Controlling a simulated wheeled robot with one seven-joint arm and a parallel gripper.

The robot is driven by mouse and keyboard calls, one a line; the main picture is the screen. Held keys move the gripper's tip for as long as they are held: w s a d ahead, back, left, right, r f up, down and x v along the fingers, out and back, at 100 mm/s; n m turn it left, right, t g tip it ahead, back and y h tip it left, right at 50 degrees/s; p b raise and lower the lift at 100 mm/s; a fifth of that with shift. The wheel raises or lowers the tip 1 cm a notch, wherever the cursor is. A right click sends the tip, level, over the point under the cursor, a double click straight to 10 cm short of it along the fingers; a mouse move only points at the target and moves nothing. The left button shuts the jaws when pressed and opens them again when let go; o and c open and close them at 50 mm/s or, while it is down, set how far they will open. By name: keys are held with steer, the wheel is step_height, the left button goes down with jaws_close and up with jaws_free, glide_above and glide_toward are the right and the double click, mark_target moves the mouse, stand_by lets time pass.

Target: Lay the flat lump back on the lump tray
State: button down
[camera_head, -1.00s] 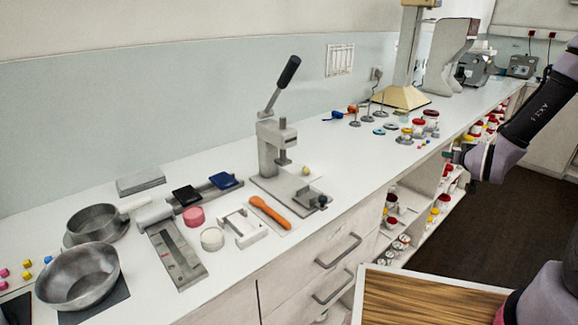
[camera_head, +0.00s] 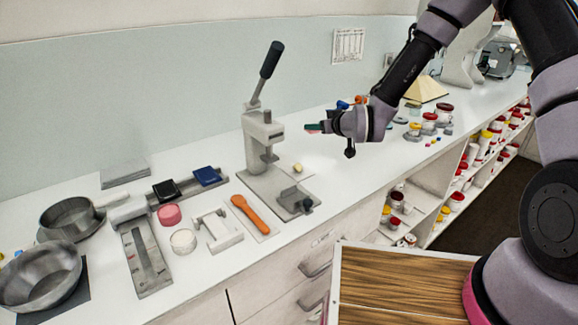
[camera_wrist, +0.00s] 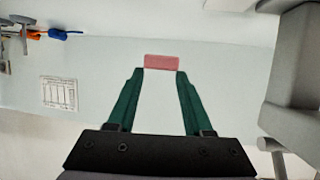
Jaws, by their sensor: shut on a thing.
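My gripper (camera_head: 318,127) is raised above the counter, to the right of the lever press (camera_head: 262,140), with its fingers pointing left. In the wrist view, the green fingers of my gripper (camera_wrist: 161,85) are shut on a flat pinkish-red lump (camera_wrist: 162,62), gripped between the fingertips. In the head view the lump is too small to make out clearly. I cannot tell which thing is the lump tray; small yellow and blue pieces (camera_head: 18,253) show at the far left edge.
The press lever (camera_head: 270,62) stands up near my gripper. A metal bowl (camera_head: 40,278), a pan (camera_head: 75,217), a pink puck (camera_head: 169,214), a white puck (camera_head: 183,241) and an orange spatula (camera_head: 250,214) lie left and front. Jars (camera_head: 430,121) stand at right.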

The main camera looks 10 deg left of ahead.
steer(key=s+a+n+g+y, duration=0.1)
steer(key=s+a+n+y, duration=0.1)
steer(key=s+a, duration=0.45)
steer(key=shift+g, duration=0.3)
steer(key=f, duration=0.1)
steer(key=w+a+f, duration=0.1)
steer(key=f, duration=0.2)
steer(key=shift+w+a+f, duration=0.2)
steer(key=shift+w+f, duration=0.1)
steer(key=shift+f, duration=2.35)
steer(key=shift+f, duration=0.2)
